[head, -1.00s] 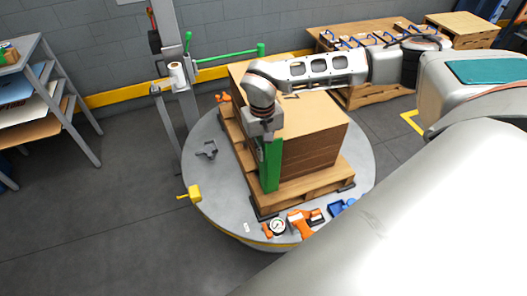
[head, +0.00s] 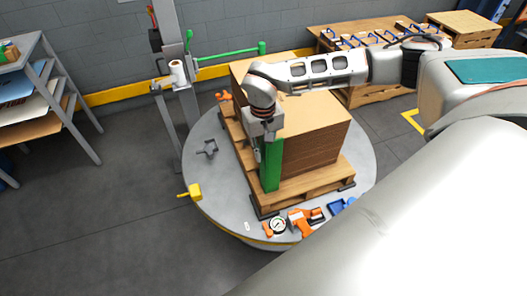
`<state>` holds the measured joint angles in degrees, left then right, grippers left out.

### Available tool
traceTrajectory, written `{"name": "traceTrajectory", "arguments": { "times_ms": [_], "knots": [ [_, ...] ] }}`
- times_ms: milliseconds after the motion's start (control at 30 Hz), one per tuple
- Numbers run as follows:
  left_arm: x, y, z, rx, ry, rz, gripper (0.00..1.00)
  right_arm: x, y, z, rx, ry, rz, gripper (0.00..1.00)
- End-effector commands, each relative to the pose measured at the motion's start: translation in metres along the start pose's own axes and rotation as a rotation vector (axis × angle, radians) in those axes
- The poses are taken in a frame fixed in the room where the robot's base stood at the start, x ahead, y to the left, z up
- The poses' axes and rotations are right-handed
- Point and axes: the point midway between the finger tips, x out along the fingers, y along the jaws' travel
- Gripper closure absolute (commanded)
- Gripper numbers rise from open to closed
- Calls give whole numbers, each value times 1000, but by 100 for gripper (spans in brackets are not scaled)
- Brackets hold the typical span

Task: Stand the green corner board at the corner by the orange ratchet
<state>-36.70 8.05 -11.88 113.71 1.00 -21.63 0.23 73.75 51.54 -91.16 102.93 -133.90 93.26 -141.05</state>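The green corner board (head: 272,168) stands upright at the near left corner of the stack of brown sheets (head: 316,138), its foot at the pallet (head: 300,188). My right gripper (head: 262,148) points down at the board's upper part, with a dark finger along its left side. Whether the fingers still press on the board is too small to tell. An orange tool (head: 300,222), perhaps the ratchet, lies on the round table in front of this corner. Another small orange thing (head: 224,97) is at the far left corner. My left gripper is not in view.
The grey round table (head: 215,180) carries a gauge (head: 278,225), a blue item (head: 342,206), a yellow handle (head: 192,192) and a grey clip (head: 207,148). A post with a green arm (head: 228,54) stands behind. A shelf rack (head: 50,90) is at left.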

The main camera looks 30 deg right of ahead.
Motion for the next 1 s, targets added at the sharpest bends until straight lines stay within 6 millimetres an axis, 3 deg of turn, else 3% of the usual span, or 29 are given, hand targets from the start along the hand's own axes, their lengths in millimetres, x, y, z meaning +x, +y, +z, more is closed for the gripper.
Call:
{"name": "traceTrajectory", "arguments": {
  "times_ms": [233,700,1000],
  "knots": [
    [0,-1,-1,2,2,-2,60,-9,4,-2,6,3,5,76],
    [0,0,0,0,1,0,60,-98,0,-2,2,6,1,76],
    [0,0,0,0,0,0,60,-121,-1,0,0,2,2,76]
  ]
}}
